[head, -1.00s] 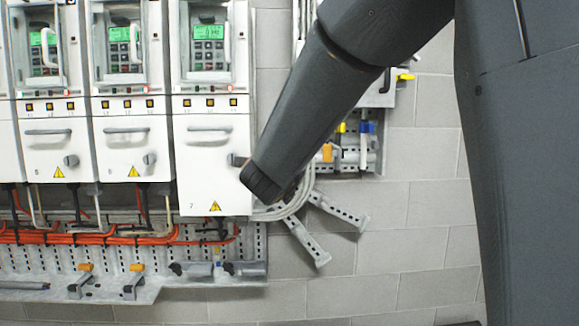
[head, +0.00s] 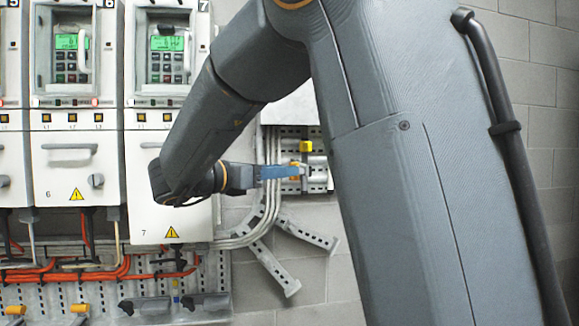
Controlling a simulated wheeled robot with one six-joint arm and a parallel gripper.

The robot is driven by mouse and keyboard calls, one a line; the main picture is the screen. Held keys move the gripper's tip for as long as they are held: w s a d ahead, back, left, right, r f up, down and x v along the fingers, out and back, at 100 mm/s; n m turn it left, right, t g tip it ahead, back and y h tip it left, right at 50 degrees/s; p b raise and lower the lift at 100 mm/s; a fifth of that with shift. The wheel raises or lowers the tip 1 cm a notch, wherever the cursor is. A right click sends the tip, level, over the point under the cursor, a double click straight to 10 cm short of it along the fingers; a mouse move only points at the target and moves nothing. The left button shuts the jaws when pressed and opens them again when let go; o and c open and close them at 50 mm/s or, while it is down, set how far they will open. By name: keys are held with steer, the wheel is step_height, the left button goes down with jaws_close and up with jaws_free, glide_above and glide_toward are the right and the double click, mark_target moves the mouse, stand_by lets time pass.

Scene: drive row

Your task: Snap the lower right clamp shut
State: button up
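My gripper (head: 278,172) is at the small slotted clamp panel (head: 318,180) right of drive 7, seen side-on with a blue finger pointing right. My arm covers what lies to the right, so the lower right clamp cannot be picked out for certain. Whether the gripper's fingers are apart or closed cannot be seen.
The drive cabinet numbered 7 (head: 143,213) stands left of the gripper. Grey cables (head: 262,225) run down under the panel, with slotted brackets (head: 275,270) below. A lower rail (head: 100,291) carries more clamps with orange and black handles. Bare block wall lies at the right.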

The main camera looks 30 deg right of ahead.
steer(key=shift+p+x, duration=0.4)
steer(key=shift+x, duration=1.05)
